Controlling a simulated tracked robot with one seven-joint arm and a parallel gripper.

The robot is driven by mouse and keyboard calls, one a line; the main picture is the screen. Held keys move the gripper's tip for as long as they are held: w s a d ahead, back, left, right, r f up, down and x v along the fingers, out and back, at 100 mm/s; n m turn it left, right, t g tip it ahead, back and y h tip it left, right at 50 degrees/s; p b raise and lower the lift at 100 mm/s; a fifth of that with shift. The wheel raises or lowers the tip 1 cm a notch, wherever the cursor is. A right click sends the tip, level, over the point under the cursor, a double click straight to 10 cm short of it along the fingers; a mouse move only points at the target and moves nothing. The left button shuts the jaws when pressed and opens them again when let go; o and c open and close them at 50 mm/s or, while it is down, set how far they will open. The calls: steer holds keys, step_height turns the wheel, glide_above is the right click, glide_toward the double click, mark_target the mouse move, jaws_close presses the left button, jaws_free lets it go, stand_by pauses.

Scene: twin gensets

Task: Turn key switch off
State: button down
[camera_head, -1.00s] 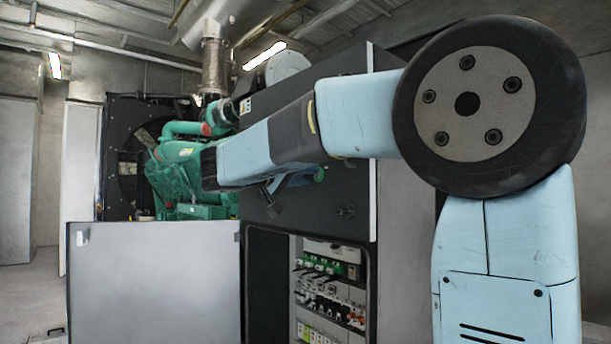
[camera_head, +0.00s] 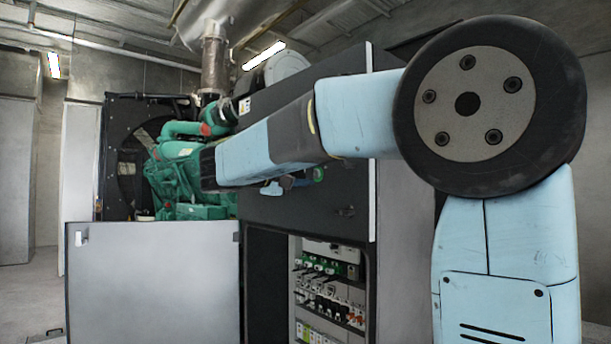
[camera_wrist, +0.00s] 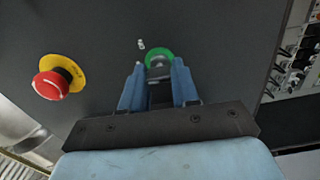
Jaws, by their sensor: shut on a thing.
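The key switch (camera_wrist: 157,61) shows in the wrist view as a green ring with a grey key part at its centre, on a dark panel. My gripper (camera_wrist: 157,68) has its two blue fingers on either side of the key part and is shut on it. The fingers cover part of the switch, so the key's exact angle is hard to tell. In the head view my gripper is mostly hidden behind my forearm, against the dark cabinet face (camera_head: 345,195). A green spot, probably the switch ring, shows there just right of the gripper.
A red emergency stop button (camera_wrist: 51,84) on a yellow disc sits left of the switch. A small light key-like piece (camera_wrist: 141,44) is above left. An open breaker compartment (camera_head: 325,290) lies below, with its grey door (camera_head: 155,285) swung out left. A green engine (camera_head: 185,180) stands behind.

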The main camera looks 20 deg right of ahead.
steer(key=shift+w+a+f+n, duration=0.1)
steer(key=shift+f+n, duration=0.1)
steer(key=shift+n, duration=0.3)
steer(key=c, duration=1.1)
jaws_free()
steer(key=shift+w, duration=0.1)
steer(key=shift+o, duration=1.3)
steer(key=shift+r, duration=0.1)
steer(key=v, duration=1.3)
steer(key=shift+a, duration=0.35)
steer(key=shift+s, duration=0.2)
